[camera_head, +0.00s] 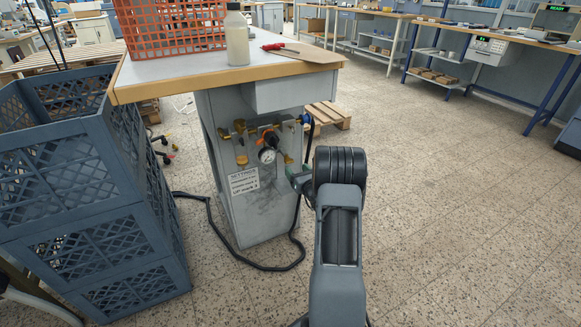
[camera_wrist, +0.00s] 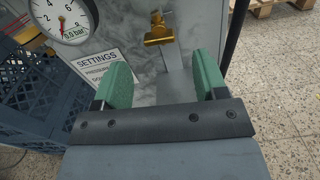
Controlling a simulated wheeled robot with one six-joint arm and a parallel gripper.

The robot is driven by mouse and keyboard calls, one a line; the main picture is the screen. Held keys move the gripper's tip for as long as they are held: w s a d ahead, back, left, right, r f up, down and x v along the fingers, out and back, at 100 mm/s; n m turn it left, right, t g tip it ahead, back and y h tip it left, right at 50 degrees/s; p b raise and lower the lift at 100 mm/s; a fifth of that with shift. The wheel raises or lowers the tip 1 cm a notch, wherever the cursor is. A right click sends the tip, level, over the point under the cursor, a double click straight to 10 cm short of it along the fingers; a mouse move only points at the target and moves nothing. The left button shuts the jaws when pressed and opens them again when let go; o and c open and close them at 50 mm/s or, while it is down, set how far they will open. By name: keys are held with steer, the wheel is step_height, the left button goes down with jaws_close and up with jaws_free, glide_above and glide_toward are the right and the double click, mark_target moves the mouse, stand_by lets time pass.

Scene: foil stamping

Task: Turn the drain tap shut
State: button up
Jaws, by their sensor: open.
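A small brass tap (camera_wrist: 157,30) sits on the grey cabinet face, just beyond and above the gap between my fingers in the wrist view. Its wide lever lies roughly crosswise, tilted a little. In the head view, a small brass part (camera_head: 287,158) right of the gauge looks like the same tap. My gripper (camera_wrist: 163,82) is open, with its two green fingers apart and nothing between them. In the head view my gripper (camera_head: 296,175) is at the cabinet's right front, mostly hidden behind my arm. The fingers do not appear to touch the tap.
A round pressure gauge (camera_wrist: 62,18) is left of the tap, above a "SETTINGS" label (camera_wrist: 98,68). More brass fittings (camera_head: 240,127) and an orange knob (camera_head: 270,138) are close by. The tabletop (camera_head: 190,72) overhangs. Blue crates (camera_head: 90,190) stand left; a black hose (camera_head: 265,266) lies on the floor.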

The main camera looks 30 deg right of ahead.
mark_target(289, 161)
steer(key=shift+w+d+b, duration=0.2)
steer(key=shift+w+b, duration=0.1)
steer(key=shift+w, duration=1.15)
steer(key=shift+w+d+b, duration=0.2)
steer(key=shift+w+b, duration=0.1)
steer(key=shift+w, duration=1.15)
